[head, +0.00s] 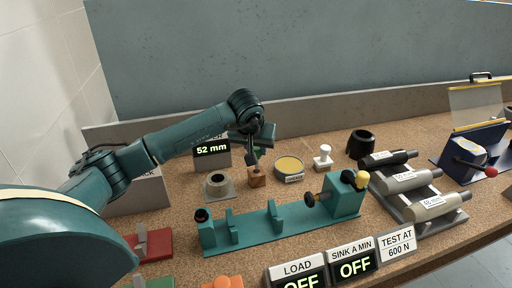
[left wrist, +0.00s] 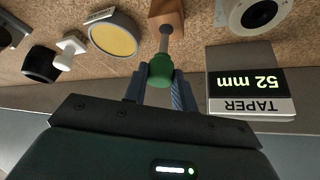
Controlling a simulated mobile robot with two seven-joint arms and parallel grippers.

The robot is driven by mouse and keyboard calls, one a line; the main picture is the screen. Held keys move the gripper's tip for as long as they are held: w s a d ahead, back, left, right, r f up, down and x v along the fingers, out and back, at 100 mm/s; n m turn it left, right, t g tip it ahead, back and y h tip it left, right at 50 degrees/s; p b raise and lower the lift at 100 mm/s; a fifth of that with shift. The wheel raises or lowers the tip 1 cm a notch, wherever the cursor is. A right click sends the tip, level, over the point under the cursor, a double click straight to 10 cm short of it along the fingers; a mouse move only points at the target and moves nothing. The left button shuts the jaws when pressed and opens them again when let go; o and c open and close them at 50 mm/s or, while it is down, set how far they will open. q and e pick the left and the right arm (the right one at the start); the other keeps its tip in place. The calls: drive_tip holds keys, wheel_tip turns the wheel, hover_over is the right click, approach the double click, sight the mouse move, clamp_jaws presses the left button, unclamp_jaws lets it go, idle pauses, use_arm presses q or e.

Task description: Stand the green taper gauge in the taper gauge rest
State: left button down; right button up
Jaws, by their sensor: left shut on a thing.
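My left gripper (head: 259,150) is shut on the green taper gauge. In the left wrist view the gauge's green handle (left wrist: 160,70) sits between the two fingers (left wrist: 158,92), and its thin metal shaft points away from the gripper. The shaft's far end meets a small wooden block (left wrist: 167,12), which looks like the taper gauge rest. In the head view this block (head: 257,178) stands on the bench under the gripper. I cannot tell whether the tip is inside the block or just above it. My right gripper is not in view.
A grey ring fixture (head: 218,185) stands left of the block, before the 52 mm display (head: 212,150). A yellow-topped round tin (head: 289,166) and white stamp (head: 323,158) are to the right. A teal test frame (head: 280,226) lies in front.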

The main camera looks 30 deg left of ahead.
use_arm(q)
drive_tip(key=shift+f, duration=0.15)
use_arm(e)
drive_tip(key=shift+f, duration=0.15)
